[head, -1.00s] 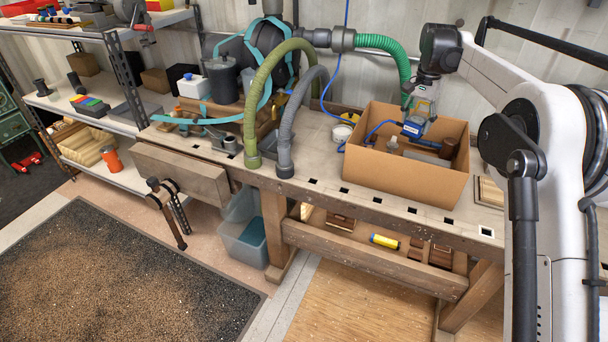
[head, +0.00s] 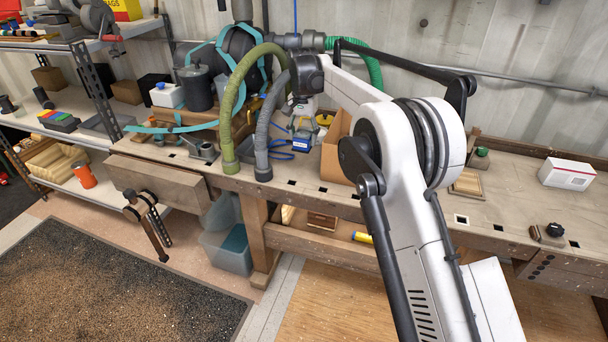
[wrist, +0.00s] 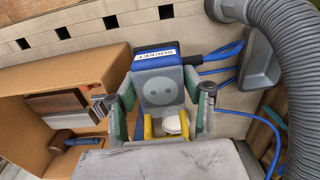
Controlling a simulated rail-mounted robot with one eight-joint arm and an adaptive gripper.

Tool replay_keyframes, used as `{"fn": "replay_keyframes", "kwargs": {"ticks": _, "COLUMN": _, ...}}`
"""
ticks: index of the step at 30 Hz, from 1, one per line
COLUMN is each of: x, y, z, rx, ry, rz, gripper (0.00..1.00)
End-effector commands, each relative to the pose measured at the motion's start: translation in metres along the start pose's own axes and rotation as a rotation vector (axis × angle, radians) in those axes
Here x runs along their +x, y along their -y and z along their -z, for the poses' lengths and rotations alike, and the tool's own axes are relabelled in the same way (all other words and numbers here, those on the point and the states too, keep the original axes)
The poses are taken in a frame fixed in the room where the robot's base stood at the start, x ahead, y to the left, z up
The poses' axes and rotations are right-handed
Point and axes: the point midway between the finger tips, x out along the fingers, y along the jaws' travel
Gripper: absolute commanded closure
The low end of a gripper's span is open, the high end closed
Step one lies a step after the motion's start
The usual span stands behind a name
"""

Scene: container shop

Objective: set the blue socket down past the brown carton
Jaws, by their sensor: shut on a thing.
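The blue socket (wrist: 157,80) has a grey face with two holes and a label on its blue edge. My gripper (wrist: 162,103) is shut on it, a finger on each side. In the head view the socket (head: 301,144) is left of the brown carton (head: 335,146), at my gripper (head: 303,129), over the workbench. I cannot tell if it touches the bench. The carton is partly hidden by my arm in the head view. In the wrist view the open carton (wrist: 38,82) lies left of the socket, apart from it.
A blue cable (wrist: 222,70) trails from the socket. Thick grey (head: 264,125) and green (head: 229,125) hoses stand just left of it on the bench. Inside the carton are brown blocks (wrist: 62,104) and a mallet (wrist: 62,142). A white box (head: 567,174) lies far right.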

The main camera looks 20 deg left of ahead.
Motion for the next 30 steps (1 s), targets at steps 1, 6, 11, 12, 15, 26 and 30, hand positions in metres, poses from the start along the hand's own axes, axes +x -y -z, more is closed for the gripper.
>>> {"fn": "replay_keyframes", "kwargs": {"ticks": 1, "x": 0.004, "y": 0.004, "z": -0.002, "rx": 0.001, "ry": 0.0, "rz": 0.0, "gripper": 1.0}}
{"fn": "replay_keyframes", "kwargs": {"ticks": 6, "x": 0.022, "y": 0.01, "z": -0.004, "rx": 0.006, "ry": 0.0, "rz": 0.0, "gripper": 1.0}}
{"fn": "replay_keyframes", "kwargs": {"ticks": 11, "x": 0.047, "y": 0.009, "z": -0.004, "rx": 0.006, "ry": 0.0, "rz": 0.0, "gripper": 1.0}}
{"fn": "replay_keyframes", "kwargs": {"ticks": 12, "x": 0.052, "y": 0.009, "z": -0.004, "rx": 0.006, "ry": 0.0, "rz": 0.0, "gripper": 1.0}}
{"fn": "replay_keyframes", "kwargs": {"ticks": 15, "x": 0.063, "y": 0.009, "z": -0.004, "rx": 0.006, "ry": 0.0, "rz": 0.0, "gripper": 1.0}}
{"fn": "replay_keyframes", "kwargs": {"ticks": 26, "x": 0.085, "y": 0.009, "z": -0.004, "rx": 0.006, "ry": 0.0, "rz": 0.0, "gripper": 1.0}}
{"fn": "replay_keyframes", "kwargs": {"ticks": 30, "x": 0.102, "y": 0.009, "z": -0.004, "rx": 0.006, "ry": 0.0, "rz": 0.0, "gripper": 1.0}}
